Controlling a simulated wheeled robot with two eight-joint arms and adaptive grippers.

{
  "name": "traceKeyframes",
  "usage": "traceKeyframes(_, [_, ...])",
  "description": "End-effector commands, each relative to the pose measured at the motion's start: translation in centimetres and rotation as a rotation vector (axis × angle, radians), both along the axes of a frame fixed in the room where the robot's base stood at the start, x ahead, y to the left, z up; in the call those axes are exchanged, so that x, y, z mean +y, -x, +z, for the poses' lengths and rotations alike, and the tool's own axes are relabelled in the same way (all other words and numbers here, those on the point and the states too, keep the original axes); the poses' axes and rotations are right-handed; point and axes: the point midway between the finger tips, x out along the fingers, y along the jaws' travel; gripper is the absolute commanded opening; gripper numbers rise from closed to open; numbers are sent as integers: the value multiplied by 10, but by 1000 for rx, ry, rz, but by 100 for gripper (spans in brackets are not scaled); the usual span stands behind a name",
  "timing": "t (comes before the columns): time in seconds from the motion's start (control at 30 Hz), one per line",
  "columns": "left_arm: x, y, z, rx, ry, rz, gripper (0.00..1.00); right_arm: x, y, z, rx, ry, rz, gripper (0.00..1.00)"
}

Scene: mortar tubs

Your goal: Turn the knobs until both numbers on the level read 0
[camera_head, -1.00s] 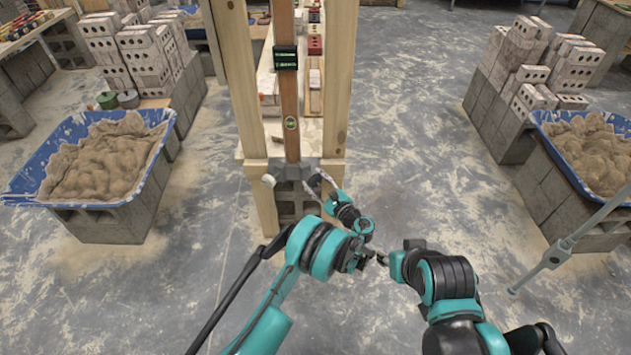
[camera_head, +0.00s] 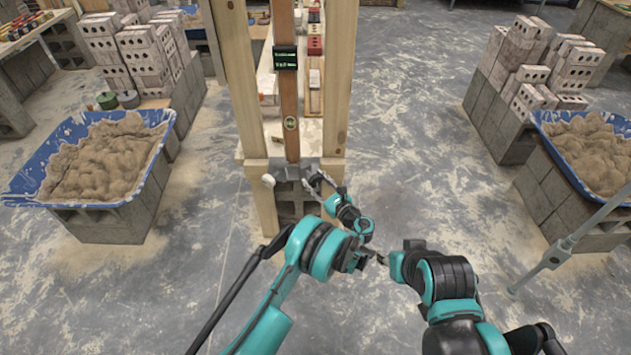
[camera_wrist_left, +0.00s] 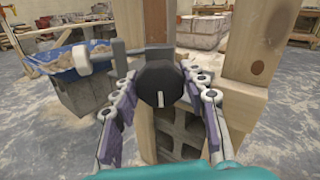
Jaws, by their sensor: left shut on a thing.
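The level (camera_head: 289,100) stands upright between two wooden posts, with a small dark display (camera_head: 285,58) near its top. Its green digits are too small to read. A round vial (camera_head: 291,123) sits lower on it. A grey bracket (camera_head: 305,168) holds its foot. A white knob (camera_head: 268,181) sticks out at the bracket's left and also shows in the left wrist view (camera_wrist_left: 79,59). My left gripper (camera_head: 316,183) is at the bracket's right side. In the left wrist view its fingers (camera_wrist_left: 160,88) are shut on a black knob (camera_wrist_left: 158,75) with a white mark. My right gripper is not clearly in view.
Wooden posts (camera_head: 236,80) and (camera_head: 342,80) flank the level closely. Blue mortar tubs (camera_head: 50,158) and (camera_head: 550,118) stand on grey blocks left and right. Brick stacks (camera_head: 140,50) are behind. Open floor lies on both sides.

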Motion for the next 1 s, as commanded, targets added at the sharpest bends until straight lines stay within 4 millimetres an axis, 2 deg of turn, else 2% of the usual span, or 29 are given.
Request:
traceKeyframes(0.2, [0,0,0,0,1,0,14,0,0,0,0,0,0,40])
traceKeyframes(0.23, [0,0,0,0,1,0,51,0,0,0,0,0,0,40])
traceKeyframes(0.3, [0,0,0,-1,1,0,65,0,0,0,0,0,0,40])
traceKeyframes(0.67, [-3,4,0,0,2,-1,65,0,0,0,0,0,0,40])
traceKeyframes(1.0, [-34,48,0,-1,2,-2,65,0,0,0,0,0,0,40])
